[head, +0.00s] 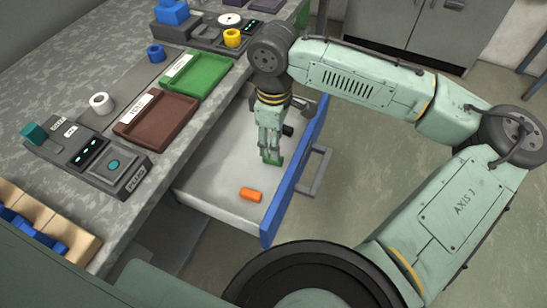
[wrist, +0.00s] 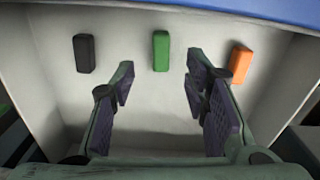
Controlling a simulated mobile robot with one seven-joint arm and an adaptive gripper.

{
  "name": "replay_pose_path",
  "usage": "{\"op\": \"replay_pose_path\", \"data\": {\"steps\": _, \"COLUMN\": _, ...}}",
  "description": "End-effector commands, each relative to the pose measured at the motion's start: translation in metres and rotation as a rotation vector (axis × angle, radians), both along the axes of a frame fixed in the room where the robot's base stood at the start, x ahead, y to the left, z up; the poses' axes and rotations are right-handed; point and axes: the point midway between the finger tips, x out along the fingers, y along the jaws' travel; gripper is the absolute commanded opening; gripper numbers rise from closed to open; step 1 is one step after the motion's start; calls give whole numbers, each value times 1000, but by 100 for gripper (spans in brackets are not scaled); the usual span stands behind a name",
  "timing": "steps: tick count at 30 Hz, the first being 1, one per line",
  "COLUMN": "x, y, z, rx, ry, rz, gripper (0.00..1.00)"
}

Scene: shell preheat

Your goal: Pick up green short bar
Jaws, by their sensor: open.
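The green short bar (wrist: 161,51) lies on the white floor of an open drawer, ahead of my fingertips in the wrist view. In the head view only a bit of the green bar (head: 278,158) shows behind my fingers. My gripper (head: 270,155) points down into the drawer. In the wrist view my gripper (wrist: 161,80) is open and empty, with the bar lined up with the gap between its two fingers. The bar is apart from both fingers.
An orange bar (wrist: 241,60) lies right of the green one and a black bar (wrist: 84,53) left of it, in the drawer (head: 210,185). The blue drawer front (head: 290,185) stands close by. Green (head: 200,75) and brown (head: 155,115) trays sit on the counter above.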

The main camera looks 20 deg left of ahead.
Motion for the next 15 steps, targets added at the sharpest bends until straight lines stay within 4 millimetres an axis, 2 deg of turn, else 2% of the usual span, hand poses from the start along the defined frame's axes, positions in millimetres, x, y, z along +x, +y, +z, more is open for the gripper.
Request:
{"op": "replay_pose_path", "data": {"steps": 5, "x": -1, "y": -1, "z": -13, "rx": -1, "ry": 0, "rz": 1, "gripper": 42}}
{"op": "replay_pose_path", "data": {"steps": 12, "x": -3, "y": -3, "z": -48, "rx": -1, "ry": 0, "rz": 1, "gripper": 42}}
{"op": "replay_pose_path", "data": {"steps": 15, "x": -2, "y": -2, "z": -56, "rx": 0, "ry": -1, "rz": 1, "gripper": 42}}
